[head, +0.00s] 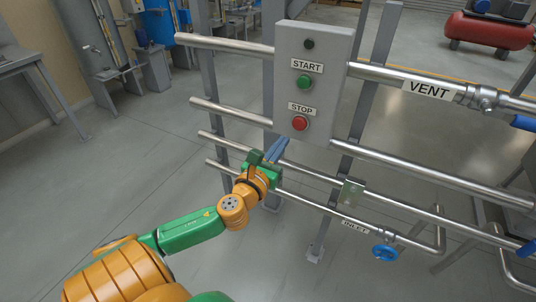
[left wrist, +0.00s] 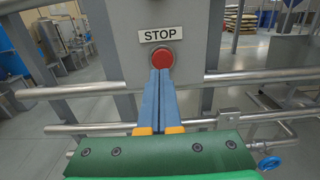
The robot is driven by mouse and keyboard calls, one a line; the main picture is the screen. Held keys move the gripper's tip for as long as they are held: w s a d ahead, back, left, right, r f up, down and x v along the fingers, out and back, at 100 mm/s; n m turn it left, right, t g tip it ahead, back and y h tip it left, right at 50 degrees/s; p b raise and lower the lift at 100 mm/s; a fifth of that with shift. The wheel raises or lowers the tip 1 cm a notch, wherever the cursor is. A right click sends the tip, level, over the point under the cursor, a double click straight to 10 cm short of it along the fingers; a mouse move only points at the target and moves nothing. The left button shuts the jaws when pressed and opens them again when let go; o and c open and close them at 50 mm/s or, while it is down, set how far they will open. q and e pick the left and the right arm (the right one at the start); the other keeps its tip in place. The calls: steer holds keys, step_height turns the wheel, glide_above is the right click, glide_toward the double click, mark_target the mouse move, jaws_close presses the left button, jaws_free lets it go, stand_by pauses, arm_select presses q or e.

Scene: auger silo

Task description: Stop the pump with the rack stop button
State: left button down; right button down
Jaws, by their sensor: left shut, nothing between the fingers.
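The red stop button (head: 300,124) sits low on a grey control panel (head: 322,72), under a STOP label (head: 301,108). A green start button (head: 304,82) is above it. My left gripper (head: 284,141) is shut and empty, with its blue fingers just below and left of the stop button in the head view. In the left wrist view the red button (left wrist: 162,58) shows just above the shut fingertips (left wrist: 161,72). I cannot tell whether they touch it. The button's lower edge is close to the fingertips. My right gripper is not in view.
Several steel pipes (head: 430,187) run across the rack beside and below the panel. A blue valve wheel (head: 384,252) sits on the inlet pipe. A vent pipe (head: 400,80) leaves the panel's right side. A red tank (head: 488,30) stands behind. Open floor lies left.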

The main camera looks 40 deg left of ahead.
arm_select(q)
steer(key=v, duration=0.6)
steer(key=s+a+f+n+g, duration=0.1)
steer(key=a+f+n+g, duration=0.25)
steer(key=f, duration=0.65)
steer(key=s+a+f+n+g, duration=0.1)
steer(key=a+f+n+g, duration=0.15)
steer(key=f+n, duration=0.45)
steer(key=s+d+f+n+g, duration=0.1)
steer(key=s+f+n+g, duration=0.2)
steer(key=f, duration=0.6)
steer(key=s+d+f+n+g, duration=0.2)
steer(key=s+f+n, duration=0.25)
steer(key=f, duration=0.45)
steer(key=s+d+f+n+g+h, duration=0.2)
steer(key=s+d+f+n, duration=0.4)
steer(key=s, duration=0.4)
steer(key=s+d+f+n+g+h, duration=0.2)
steer(key=s+d+f+n, duration=0.4)
steer(key=s, duration=0.4)
steer(key=shift+s+d+f+n+g+b, duration=0.3)
steer(key=shift+f+n+g+b, duration=0.15)
steer(key=shift+f+g, duration=0.4)
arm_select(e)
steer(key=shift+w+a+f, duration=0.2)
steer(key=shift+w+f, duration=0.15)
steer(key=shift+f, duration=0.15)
arm_select(q)
steer(key=shift+r, duration=0.1)
